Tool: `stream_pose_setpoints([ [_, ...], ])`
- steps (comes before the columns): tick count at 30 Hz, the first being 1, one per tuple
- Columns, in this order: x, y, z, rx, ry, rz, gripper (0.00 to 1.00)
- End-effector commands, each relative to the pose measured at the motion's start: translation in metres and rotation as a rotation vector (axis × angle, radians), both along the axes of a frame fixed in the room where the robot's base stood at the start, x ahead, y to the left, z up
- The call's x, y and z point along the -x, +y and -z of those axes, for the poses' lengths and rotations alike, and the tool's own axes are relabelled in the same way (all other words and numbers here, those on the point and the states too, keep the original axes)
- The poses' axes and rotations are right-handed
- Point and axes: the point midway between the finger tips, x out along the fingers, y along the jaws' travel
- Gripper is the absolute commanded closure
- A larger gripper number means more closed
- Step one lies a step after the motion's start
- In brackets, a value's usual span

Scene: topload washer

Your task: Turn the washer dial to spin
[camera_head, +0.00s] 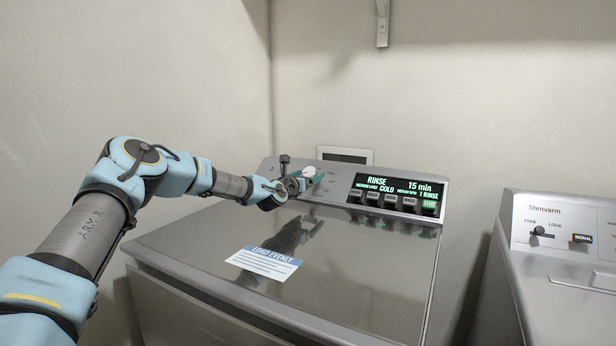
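The topload washer (390,262) stands in front of me with its lid shut. Its display (397,190) reads RINSE, COLD, 15 min and 1 RINSE. A pale, rounded dial (309,171) shows on the left part of the panel, partly hidden by my gripper. My gripper (310,180) is at the dial, with a green part of it right around or beside the dial. Whether the fingers touch the dial, and whether they are open or shut on it, is too small to tell.
A row of buttons (392,203) sits below the display. A label (264,262) lies on the lid. A second machine (560,260) with its own controls stands to the right, across a narrow gap. Walls close in behind and at the left. A bracket (382,25) hangs above.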

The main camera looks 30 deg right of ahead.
Motion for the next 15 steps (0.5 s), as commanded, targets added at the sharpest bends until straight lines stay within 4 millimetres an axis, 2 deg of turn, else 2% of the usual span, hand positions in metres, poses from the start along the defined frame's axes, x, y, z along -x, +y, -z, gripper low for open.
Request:
stream_pose_setpoints([
  [2,0.0000,0.0001,-0.0002,0.000,0.000,0.000,0.16],
  [15,-0.0002,0.0003,-0.0004,0.001,-0.001,-0.001,0.65],
])
